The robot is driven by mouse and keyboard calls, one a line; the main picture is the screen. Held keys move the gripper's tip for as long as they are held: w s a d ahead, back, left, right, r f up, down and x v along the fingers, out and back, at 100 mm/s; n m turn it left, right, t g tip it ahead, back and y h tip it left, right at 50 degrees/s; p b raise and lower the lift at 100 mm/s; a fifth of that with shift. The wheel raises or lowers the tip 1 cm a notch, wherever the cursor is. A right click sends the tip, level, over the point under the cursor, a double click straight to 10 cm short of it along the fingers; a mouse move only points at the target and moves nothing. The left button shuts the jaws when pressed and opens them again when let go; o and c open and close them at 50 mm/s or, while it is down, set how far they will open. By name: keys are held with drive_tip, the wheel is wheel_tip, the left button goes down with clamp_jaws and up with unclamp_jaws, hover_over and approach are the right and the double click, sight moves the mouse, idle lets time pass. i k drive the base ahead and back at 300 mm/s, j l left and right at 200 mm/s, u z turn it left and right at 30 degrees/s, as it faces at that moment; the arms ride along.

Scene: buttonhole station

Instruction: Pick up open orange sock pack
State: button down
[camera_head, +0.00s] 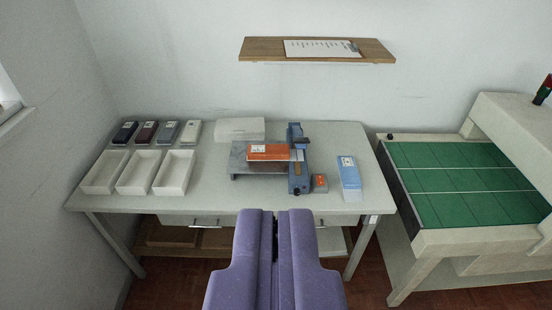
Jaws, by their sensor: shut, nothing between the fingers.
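An orange pack (268,152) with a white label lies flat on a grey metal plate (239,158) on the table, against a blue upright device (297,176). I cannot tell from here whether the pack is open. A smaller orange-topped item (320,183) sits to the right of the device's front end. My gripper (274,213) has purple fingers and is shut and empty. It shows at the bottom centre, in front of the table and apart from the pack.
Three white trays (104,189) stand at the table's left, with several small dark and pale packs behind them. A pale box (240,128) lies behind the plate. A blue-and-white pack (349,178) lies at the right. A shelf (376,49) hangs above. A green-topped bench (456,178) stands right.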

sight(254, 152)
drive_tip(key=i+j+z, duration=0.4)
drive_tip(key=i+j, duration=0.2)
drive_tip(key=i, duration=0.2)
drive_tip(key=i+j+z, duration=0.35)
drive_tip(key=i+j, duration=0.3)
drive_tip(key=j, duration=0.2)
drive_tip(key=i+j+z, duration=0.4)
drive_tip(key=i+j, duration=0.6)
drive_tip(key=i, duration=0.05)
